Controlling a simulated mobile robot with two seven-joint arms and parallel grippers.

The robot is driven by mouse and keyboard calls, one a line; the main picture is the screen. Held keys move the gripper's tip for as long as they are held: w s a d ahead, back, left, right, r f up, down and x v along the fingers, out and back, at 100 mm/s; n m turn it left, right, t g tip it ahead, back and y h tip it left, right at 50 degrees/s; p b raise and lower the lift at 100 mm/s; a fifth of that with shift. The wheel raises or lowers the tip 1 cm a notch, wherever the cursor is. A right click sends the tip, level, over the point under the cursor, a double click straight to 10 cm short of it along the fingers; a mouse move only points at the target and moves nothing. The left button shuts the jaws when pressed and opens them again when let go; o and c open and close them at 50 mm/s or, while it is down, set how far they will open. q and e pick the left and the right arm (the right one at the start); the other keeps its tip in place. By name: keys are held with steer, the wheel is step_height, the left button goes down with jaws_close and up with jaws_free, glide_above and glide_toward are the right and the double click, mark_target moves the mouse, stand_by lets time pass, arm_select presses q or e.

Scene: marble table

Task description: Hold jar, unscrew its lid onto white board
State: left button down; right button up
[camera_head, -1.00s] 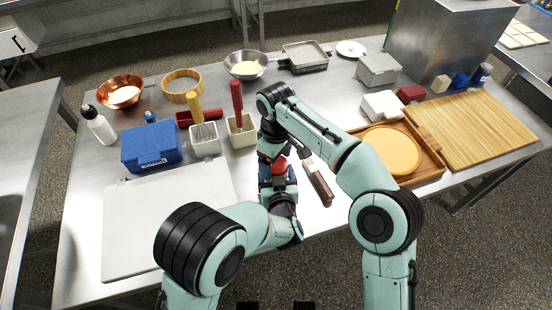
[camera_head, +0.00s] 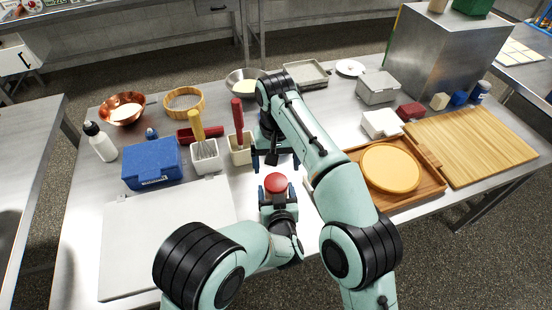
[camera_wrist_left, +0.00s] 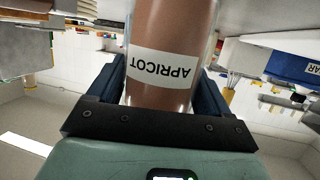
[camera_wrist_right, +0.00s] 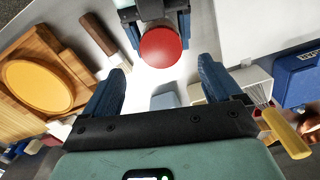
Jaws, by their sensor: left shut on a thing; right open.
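The jar (camera_wrist_left: 163,68) is brown with a white APRICOT label in the left wrist view. My left gripper (camera_wrist_left: 165,88) is shut around it; in the head view the left gripper (camera_head: 278,203) holds it above the table. A round red lid (camera_head: 276,183) sits on top of the jar; it also shows in the right wrist view (camera_wrist_right: 162,47). My right gripper (camera_head: 268,158) is open and empty, just beyond the lid. In the right wrist view its fingers (camera_wrist_right: 160,85) are apart, with the lid beyond their tips. The white board (camera_head: 150,230) lies bare at left.
A blue box (camera_head: 150,163), a whisk container (camera_head: 205,157) and a cream holder (camera_head: 240,150) stand behind the board. A wooden tray (camera_head: 432,180) with a yellow round is at right. A brown-handled utensil (camera_wrist_right: 98,33) lies near the tray.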

mark_target(276, 182)
steer(key=shift+a+r+m, duration=0.1)
steer(key=shift+r+m, duration=0.3)
steer(key=shift+m, duration=0.4)
steer(key=shift+f, duration=0.2)
step_height(276, 182, down, 8)
steer(key=shift+r, duration=0.25)
steer(key=shift+c, duration=0.3)
steer(key=c, duration=1)
steer(key=shift+n, duration=1.3)
steer(key=shift+r, duration=0.2)
steer(key=shift+r, duration=1)
